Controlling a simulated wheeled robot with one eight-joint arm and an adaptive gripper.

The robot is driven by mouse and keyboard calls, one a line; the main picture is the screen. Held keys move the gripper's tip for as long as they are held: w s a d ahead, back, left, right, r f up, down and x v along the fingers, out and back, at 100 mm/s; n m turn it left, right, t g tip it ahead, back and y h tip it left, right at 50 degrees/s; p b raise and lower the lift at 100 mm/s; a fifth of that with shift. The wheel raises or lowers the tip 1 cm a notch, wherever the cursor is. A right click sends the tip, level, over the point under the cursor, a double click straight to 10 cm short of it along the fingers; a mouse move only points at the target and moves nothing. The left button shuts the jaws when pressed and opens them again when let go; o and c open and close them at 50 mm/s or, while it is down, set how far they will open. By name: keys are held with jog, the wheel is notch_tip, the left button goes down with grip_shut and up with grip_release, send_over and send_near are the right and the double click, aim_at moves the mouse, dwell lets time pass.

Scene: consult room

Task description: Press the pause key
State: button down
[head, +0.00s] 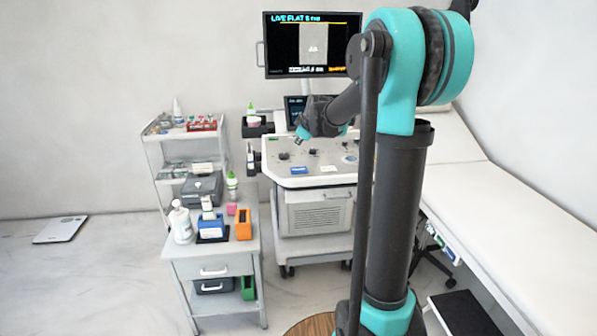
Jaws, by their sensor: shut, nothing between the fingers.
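The ultrasound machine stands at the back middle, with a white control panel (318,169) carrying small dark knobs and a blue label or key (299,170). The pause key is too small to tell apart in this view. Its upper monitor (312,45) shows "LIVE" text and a pale grey image area; a smaller dark screen (294,108) sits below, partly hidden by my arm. My gripper (303,134) appears small, in front of the lower screen and above the panel's back part. It is shut and empty. I cannot tell its exact height over the panel.
A side cart (213,259) with bottles and boxes stands left of the machine, and a shelf trolley (190,132) is behind it. An examination couch (500,190) fills the right. A scale (60,229) lies on the floor at left. Floor at front left is free.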

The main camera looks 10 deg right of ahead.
aim_at(300, 170)
jog(key=shift+f, duration=4.35)
jog(key=shift+f, duration=0.1)
jog(key=shift+f, duration=0.3)
jog(key=shift+f, duration=0.45)
jog(key=shift+r, duration=0.85)
jog(key=shift+r, duration=2.55)
